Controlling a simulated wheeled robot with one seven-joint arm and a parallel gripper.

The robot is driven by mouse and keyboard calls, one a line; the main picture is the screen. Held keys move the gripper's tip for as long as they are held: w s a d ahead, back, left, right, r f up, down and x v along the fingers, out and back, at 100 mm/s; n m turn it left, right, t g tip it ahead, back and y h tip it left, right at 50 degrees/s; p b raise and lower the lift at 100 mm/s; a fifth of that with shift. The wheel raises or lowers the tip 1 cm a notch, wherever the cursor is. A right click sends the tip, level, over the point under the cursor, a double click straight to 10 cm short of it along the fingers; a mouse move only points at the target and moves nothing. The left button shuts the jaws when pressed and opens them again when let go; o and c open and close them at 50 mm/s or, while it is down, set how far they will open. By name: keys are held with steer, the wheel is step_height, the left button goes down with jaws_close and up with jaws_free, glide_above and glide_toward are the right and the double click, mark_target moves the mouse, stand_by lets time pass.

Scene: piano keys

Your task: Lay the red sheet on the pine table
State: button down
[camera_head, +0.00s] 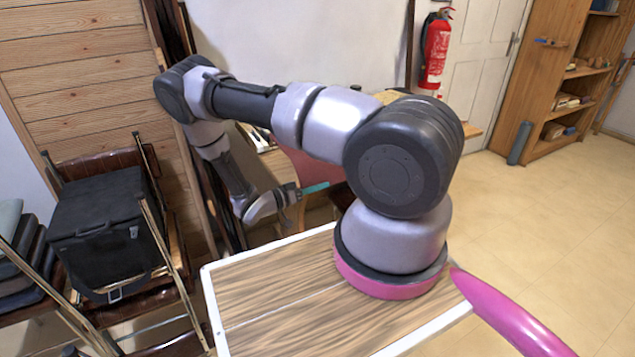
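A red, flat surface (312,168), likely the red sheet, shows behind and below my arm. My arm hides its upper part, so I cannot tell whether it lies flat or hangs. A light wood table (274,163) shows beside it on the left, partly covered by my arm; this looks like the pine table. My gripper (318,187) points right, with a teal finger in front of the red surface's lower edge. I cannot tell whether it touches the red surface or how far apart its fingers are.
Black and white piano keys (259,137) lie on the table's left part. Chairs with a black case (100,232) stand at the left. A fire extinguisher (435,48) hangs by the door; a shelf (560,80) stands at the right. The floor (540,215) at right is clear.

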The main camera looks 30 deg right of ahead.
step_height(320, 180, down, 12)
steer(key=shift+f, duration=0.15)
stand_by(0.8)
steer(key=c, duration=1)
jaws_free()
